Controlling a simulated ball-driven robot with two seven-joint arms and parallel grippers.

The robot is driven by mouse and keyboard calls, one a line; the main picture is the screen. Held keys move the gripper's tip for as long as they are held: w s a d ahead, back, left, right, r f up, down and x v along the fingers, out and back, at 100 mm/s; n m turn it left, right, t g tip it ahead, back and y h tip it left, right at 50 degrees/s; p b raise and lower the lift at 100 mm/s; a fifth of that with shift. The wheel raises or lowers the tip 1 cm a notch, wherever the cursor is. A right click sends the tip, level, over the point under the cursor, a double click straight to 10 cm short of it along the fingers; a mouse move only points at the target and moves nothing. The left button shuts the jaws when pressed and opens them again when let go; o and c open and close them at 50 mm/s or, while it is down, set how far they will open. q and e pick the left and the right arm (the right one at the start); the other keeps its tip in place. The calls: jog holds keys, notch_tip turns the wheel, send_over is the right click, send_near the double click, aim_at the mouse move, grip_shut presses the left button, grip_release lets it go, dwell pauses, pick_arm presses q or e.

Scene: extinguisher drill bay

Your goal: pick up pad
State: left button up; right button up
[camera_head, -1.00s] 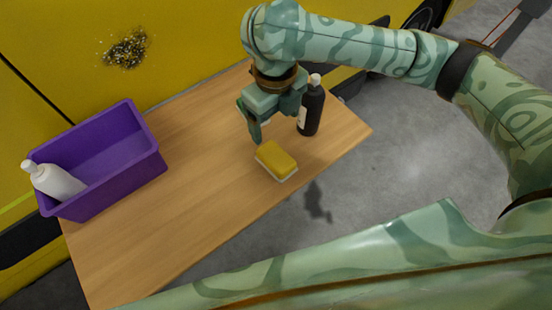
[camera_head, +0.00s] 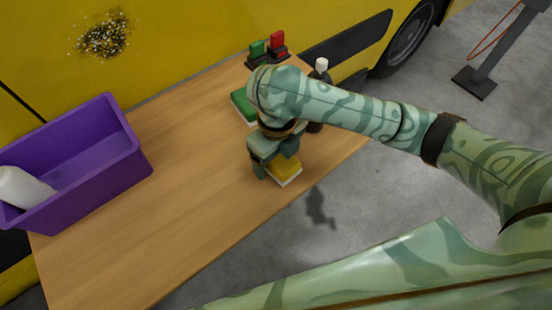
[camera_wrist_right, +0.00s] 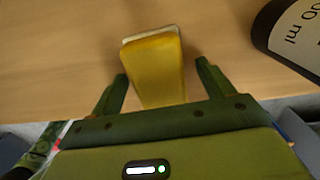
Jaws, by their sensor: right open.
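The pad (camera_head: 284,174) is a yellow block with a pale underside, lying on the wooden table near its front edge. My right gripper (camera_head: 268,164) is open and low over it, partly covering it in the head view. In the right wrist view the pad (camera_wrist_right: 155,65) lies between and beyond the two open fingers (camera_wrist_right: 162,88), with a gap visible on each side. I cannot tell the gripper's exact height over it. My left gripper is not in view.
A dark bottle (camera_head: 321,70) stands close by, mostly behind my arm; its label side (camera_wrist_right: 290,35) shows in the wrist view. A green block (camera_head: 241,107) and red and green items (camera_head: 277,42) are behind. A purple bin (camera_head: 95,190) holding a white bottle (camera_head: 22,188) stands left.

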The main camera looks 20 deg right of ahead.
jog(key=shift+r, duration=0.15)
jog(key=c, duration=1.1)
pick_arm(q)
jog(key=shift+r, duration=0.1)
pick_arm(e)
notch_tip(320, 180, up, 4)
jog(key=p, duration=0.3)
jog(key=shift+s+a+r, duration=0.1)
jog(key=shift+r, duration=0.1)
pick_arm(q)
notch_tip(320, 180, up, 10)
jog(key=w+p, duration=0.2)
jog(key=p, duration=0.5)
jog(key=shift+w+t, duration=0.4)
pick_arm(e)
jog(key=s+a+r, duration=0.8)
jog(key=s, duration=0.2)
jog(key=shift+s+a+r, duration=0.3)
jog(key=shift+s+a, duration=0.1)
jog(key=shift+o, duration=0.7)
